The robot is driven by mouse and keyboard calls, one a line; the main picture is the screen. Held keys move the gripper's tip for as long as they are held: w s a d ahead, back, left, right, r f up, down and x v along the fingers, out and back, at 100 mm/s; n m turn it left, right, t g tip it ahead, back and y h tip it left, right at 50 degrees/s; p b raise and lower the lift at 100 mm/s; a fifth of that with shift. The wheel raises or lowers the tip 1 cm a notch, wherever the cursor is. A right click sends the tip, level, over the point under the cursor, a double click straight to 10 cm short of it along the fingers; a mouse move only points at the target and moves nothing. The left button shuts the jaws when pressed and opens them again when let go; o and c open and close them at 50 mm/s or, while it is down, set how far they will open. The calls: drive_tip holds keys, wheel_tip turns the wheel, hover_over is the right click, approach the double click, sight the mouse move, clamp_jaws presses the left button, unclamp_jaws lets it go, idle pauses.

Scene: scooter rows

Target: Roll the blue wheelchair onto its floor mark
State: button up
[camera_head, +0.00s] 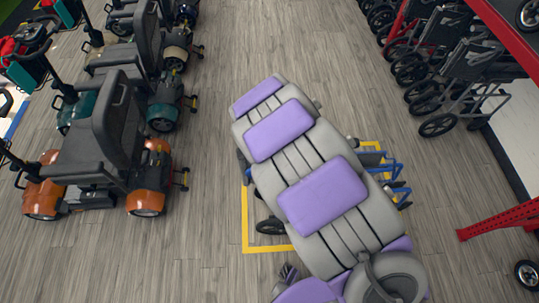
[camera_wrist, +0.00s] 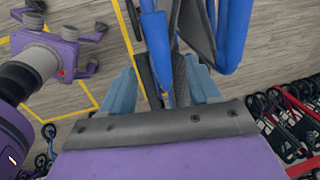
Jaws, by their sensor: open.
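The blue wheelchair (camera_head: 397,168) is mostly hidden under my body in the head view; blue tubes show at the right and a dark wheel at the left. The floor mark (camera_head: 245,222) is a yellow outline on the wood floor. The wheelchair lies over it, with blue parts reaching to or past its right side; exact alignment is hidden. In the wrist view, my gripper (camera_wrist: 160,84) is open, with blue tubes (camera_wrist: 234,36) and dark parts of the wheelchair close in front of and between its fingers. I cannot tell whether they touch.
Mobility scooters (camera_head: 105,145) stand in a row at the left. Folded black wheelchairs (camera_head: 470,75) line the right, by a red rack (camera_head: 500,218). Bare floor (camera_head: 215,85) lies between the scooters and the mark.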

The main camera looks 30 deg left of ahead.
wheel_tip(320, 180, up, 7)
drive_tip(key=s, duration=0.1)
drive_tip(key=shift+d+r, duration=0.15)
drive_tip(key=shift+d, duration=0.2)
idle(0.4)
drive_tip(key=d+r+n+b, duration=0.1)
drive_tip(key=d+r, duration=0.2)
drive_tip(key=d, duration=0.5)
drive_tip(key=d+r+n+g+h+b, duration=0.1)
drive_tip(key=d+r, duration=0.2)
drive_tip(key=d, duration=0.5)
drive_tip(key=d+r+n+b, duration=0.1)
drive_tip(key=d+r, duration=0.2)
drive_tip(key=d, duration=0.5)
drive_tip(key=s+d+n+g+b, duration=0.1)
drive_tip(key=s+d+n, duration=0.3)
drive_tip(key=s+d, duration=0.4)
drive_tip(key=s+d+n+g+b, duration=0.1)
drive_tip(key=s+d+n+b, duration=0.2)
drive_tip(key=s+d, duration=0.5)
drive_tip(key=s, duration=0.5)
drive_tip(key=shift+r+n+g, duration=0.2)
drive_tip(key=shift+n+g, duration=0.1)
drive_tip(key=shift+n, duration=0.1)
drive_tip(key=shift+s, duration=0.1)
drive_tip(key=shift+c, duration=0.3)
